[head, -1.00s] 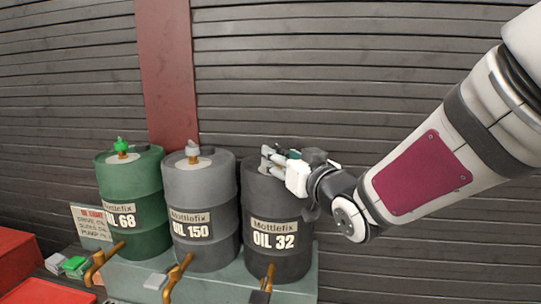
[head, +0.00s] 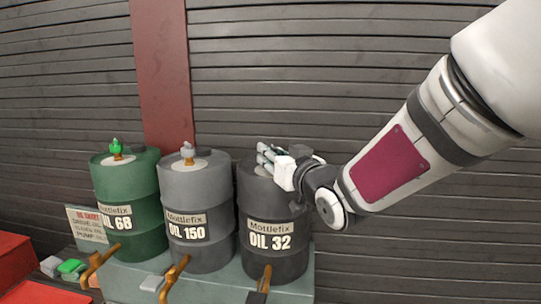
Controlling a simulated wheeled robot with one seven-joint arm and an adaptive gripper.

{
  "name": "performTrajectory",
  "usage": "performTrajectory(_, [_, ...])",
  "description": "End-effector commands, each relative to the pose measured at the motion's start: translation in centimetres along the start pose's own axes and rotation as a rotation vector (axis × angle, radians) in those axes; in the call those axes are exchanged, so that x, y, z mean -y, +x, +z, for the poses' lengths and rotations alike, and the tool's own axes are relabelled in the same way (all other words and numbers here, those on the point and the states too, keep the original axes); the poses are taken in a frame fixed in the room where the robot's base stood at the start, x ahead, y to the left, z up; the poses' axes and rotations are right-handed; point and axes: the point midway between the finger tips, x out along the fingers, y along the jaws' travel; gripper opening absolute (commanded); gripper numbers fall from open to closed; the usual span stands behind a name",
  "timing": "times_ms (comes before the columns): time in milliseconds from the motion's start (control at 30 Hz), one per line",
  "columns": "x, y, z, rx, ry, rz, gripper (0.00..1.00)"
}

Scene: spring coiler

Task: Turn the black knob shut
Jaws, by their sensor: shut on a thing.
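A black drum (head: 273,262) labelled Mottlefix OIL 32 stands at the right end of a row of three. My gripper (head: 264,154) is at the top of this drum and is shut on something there. The place and the matching knobs on the other drums suggest the black knob, but my fingers hide it almost wholly. I cannot tell how far the knob is turned.
A grey OIL 150 drum (head: 195,234) with a grey knob (head: 187,152) and a green OIL 68 drum (head: 128,190) with a green knob (head: 116,148) stand to the left. Brass taps (head: 173,278) stick out in front. A slatted wall (head: 400,60) is close behind.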

Motion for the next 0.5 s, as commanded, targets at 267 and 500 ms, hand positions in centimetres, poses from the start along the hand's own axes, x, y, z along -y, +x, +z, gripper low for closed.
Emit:
performTrajectory(267, [-0.02,0.11,-0.24,-0.001,-0.003,-0.101,0.00])
performTrajectory(500, [0.05,0.08,-0.35,0.009,-0.001,-0.235,0.00])
